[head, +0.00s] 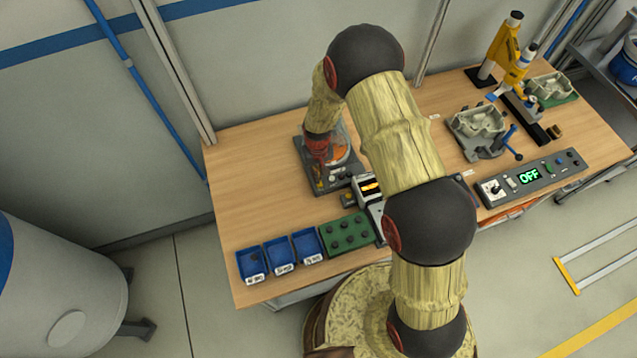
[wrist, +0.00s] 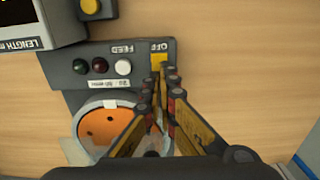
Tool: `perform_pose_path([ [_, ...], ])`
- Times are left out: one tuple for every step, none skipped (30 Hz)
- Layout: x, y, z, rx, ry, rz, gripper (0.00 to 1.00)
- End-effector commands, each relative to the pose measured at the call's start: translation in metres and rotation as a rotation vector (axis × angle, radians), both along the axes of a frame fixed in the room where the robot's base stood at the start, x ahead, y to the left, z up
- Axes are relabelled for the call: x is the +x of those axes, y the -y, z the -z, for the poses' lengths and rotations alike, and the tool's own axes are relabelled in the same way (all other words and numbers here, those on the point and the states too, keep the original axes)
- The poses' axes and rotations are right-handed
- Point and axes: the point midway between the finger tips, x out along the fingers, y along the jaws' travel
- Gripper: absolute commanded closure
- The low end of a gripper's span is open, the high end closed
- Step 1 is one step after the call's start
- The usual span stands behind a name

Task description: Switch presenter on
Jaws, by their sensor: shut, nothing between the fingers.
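The presenter is a dark grey unit on the bench, with an orange disc under a clear cover, seen in the head view (head: 342,173). In the wrist view its panel (wrist: 82,71) carries a red, a green and a white button, the white one marked FEED. A yellow switch (wrist: 158,58) with an OFF label sits at the panel's right end. My gripper (wrist: 169,76) is shut and empty, its fingertips beside and partly over the yellow switch. I cannot tell whether they touch it. In the head view my gripper (head: 319,185) is over the presenter, partly hidden.
A device with an orange display (head: 370,187) stands right of the presenter. Blue bins (head: 280,255) and a green tray (head: 347,233) lie in front. A control box (head: 530,177) with a green OFF display, fixtures and a yellow press (head: 505,50) are further right.

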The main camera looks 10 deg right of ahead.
Motion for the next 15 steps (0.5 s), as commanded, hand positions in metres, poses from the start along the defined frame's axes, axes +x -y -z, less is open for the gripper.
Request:
perform_pose_path([
  [0.0000, 0.0000, 0.0013, 0.000, 0.000, 0.000, 1.00],
  [0.0000, 0.0000, 0.0017, 0.000, 0.000, 0.000, 1.00],
  [0.0000, 0.0000, 0.0022, 0.000, 0.000, 0.000, 1.00],
  [0.0000, 0.0000, 0.0026, 0.000, 0.000, 0.000, 1.00],
  [0.0000, 0.0000, 0.0030, 0.000, 0.000, 0.000, 1.00],
  [0.0000, 0.0000, 0.0035, 0.000, 0.000, 0.000, 1.00],
  [-0.0001, 0.0000, 0.0040, 0.000, 0.000, 0.000, 1.00],
  [0.0000, 0.0000, 0.0044, 0.000, 0.000, 0.000, 1.00],
  [-0.0001, 0.0000, 0.0050, 0.000, 0.000, 0.000, 1.00],
  [-0.0002, 0.0000, 0.0054, 0.000, 0.000, 0.000, 1.00],
  [-0.0003, 0.0001, 0.0059, 0.000, -0.001, 0.000, 1.00],
  [-0.0004, 0.0001, 0.0065, 0.000, -0.001, 0.000, 1.00],
  [-0.0004, 0.0001, 0.0069, 0.000, -0.001, 0.000, 1.00],
  [-0.0005, 0.0001, 0.0073, 0.000, -0.001, 0.000, 1.00],
  [-0.0005, 0.0001, 0.0079, 0.000, -0.001, 0.000, 1.00],
])
